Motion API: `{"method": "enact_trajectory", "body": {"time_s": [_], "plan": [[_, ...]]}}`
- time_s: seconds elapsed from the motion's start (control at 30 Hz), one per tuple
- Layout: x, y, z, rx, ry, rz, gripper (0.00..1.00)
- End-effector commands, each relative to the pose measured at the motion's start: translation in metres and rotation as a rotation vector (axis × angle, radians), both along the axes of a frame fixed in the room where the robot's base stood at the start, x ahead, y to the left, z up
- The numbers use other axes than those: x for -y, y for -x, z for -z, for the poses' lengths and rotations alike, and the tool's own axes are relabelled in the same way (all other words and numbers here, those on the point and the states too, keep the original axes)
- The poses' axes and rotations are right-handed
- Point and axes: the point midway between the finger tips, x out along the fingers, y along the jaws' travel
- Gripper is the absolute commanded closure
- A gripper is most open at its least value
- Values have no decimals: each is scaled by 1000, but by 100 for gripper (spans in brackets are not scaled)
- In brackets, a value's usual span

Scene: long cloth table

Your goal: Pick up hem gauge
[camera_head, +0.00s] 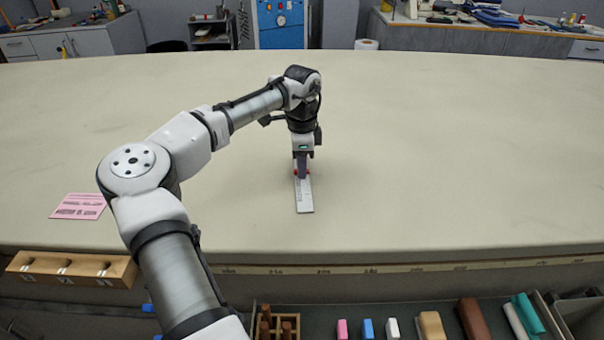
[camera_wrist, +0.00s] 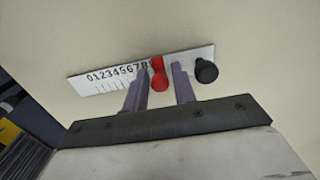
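The hem gauge (camera_head: 305,200) is a flat, pale metal ruler lying on the cloth table, its near end pointing toward the front edge. In the wrist view the hem gauge (camera_wrist: 110,80) shows black numbers, a red slider and a black knob near one end. My gripper (camera_head: 302,176) points straight down over the gauge. In the wrist view its two fingers (camera_wrist: 161,88) are apart, with the red slider between their tips and the black knob outside the right finger. I cannot tell whether the fingers touch the gauge.
A pink card (camera_head: 79,206) lies on the table at the left. A wooden block with holes (camera_head: 70,269) sits at the front left edge. A tray below the front edge holds chalk-like blocks (camera_head: 368,328) and other items. The table (camera_head: 450,150) is clear around the gauge.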

Motion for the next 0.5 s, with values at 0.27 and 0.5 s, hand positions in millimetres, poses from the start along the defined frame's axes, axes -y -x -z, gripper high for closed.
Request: {"method": "enact_trajectory", "body": {"time_s": [0.27,0.5], "plan": [[0,0,1,1,1,0,83],[0,0,0,1,1,0,100]]}}
